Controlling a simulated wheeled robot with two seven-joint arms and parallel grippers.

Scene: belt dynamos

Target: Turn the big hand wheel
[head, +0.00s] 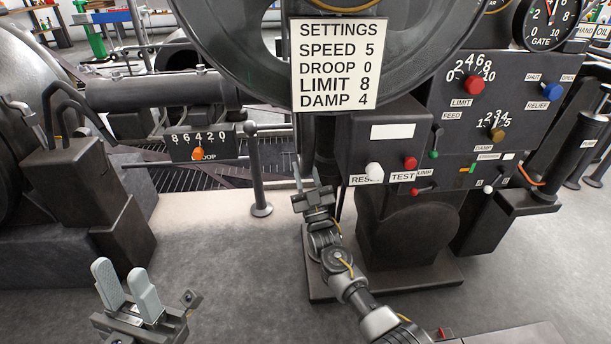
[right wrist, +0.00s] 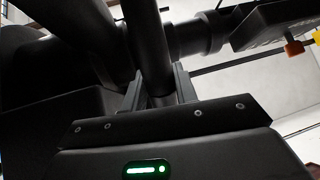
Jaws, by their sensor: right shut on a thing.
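The big hand wheel (head: 245,68) is a dark rim filling the top middle of the head view, with its upper part cut off. My right gripper (head: 308,178) is below the wheel and the settings card, fingers pointing up. In the right wrist view its jaws (right wrist: 158,88) are shut on a dark round bar (right wrist: 150,45), with one finger on each side. I cannot tell whether this bar belongs to the wheel. My left gripper (head: 126,284) is at the lower left, empty, its two grey fingers apart.
A white settings card (head: 335,65) hangs in front of the wheel's lower rim. A control panel (head: 430,130) with knobs and buttons stands at the right. A droop scale (head: 198,143) with an orange pointer and a thin post (head: 257,170) stand left. Grey floor is clear between my arms.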

